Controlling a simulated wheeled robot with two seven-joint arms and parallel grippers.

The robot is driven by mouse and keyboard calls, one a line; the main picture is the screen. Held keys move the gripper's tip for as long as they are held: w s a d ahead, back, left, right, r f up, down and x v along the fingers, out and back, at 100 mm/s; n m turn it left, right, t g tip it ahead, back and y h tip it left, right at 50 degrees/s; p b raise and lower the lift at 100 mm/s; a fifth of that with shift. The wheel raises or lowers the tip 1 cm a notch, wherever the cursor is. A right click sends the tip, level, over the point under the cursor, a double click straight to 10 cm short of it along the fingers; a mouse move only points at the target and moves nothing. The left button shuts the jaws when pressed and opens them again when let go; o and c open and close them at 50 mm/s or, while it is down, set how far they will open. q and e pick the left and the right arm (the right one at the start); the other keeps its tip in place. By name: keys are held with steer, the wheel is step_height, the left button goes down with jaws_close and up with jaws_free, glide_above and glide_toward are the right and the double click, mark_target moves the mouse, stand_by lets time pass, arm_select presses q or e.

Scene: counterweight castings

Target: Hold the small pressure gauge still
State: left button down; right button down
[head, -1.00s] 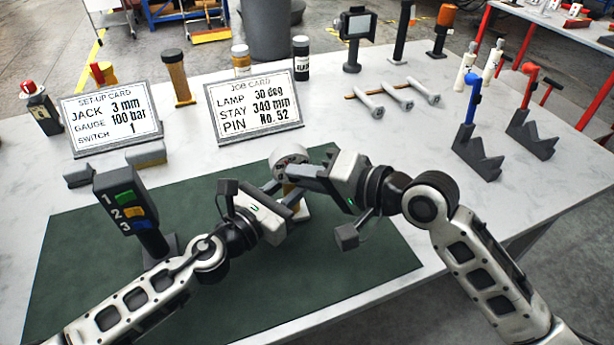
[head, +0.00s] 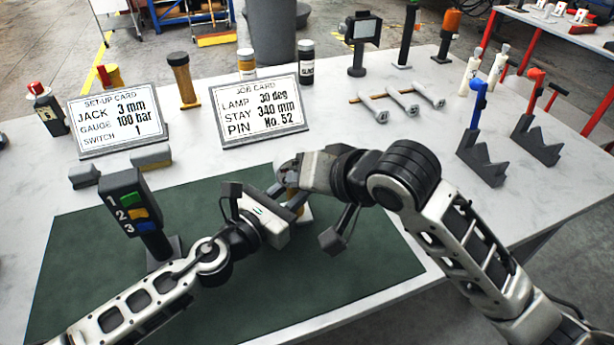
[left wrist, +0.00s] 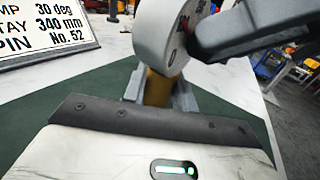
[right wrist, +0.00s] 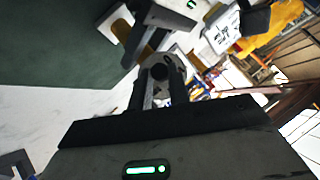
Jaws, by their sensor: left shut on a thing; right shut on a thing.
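The small pressure gauge has a pale round body (left wrist: 165,30) over a brass stem (left wrist: 157,88) in the left wrist view. My left gripper (left wrist: 158,92) is shut around the stem, low on the gauge. In the right wrist view the gauge's round body (right wrist: 160,64) with a dark centre sits between the fingertips of my right gripper (right wrist: 159,80), which is shut on it. In the head view the gauge (head: 286,174) stands above the green mat and is mostly hidden by my right gripper. Its dial reading cannot be seen.
A switch post with buttons 1, 2, 3 (head: 133,208) stands left of my left gripper on the green mat (head: 85,270). Two cards, a set-up card (head: 120,120) and a job card (head: 258,108), stand behind. Grey V-shaped stands (head: 482,163) are at the right.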

stand_by(0.3)
steer(key=c, duration=1.3)
jaws_free()
steer(key=v, duration=1.2)
arm_select(q)
steer(key=c, duration=1)
jaws_free()
steer(key=shift+c, duration=0.2)
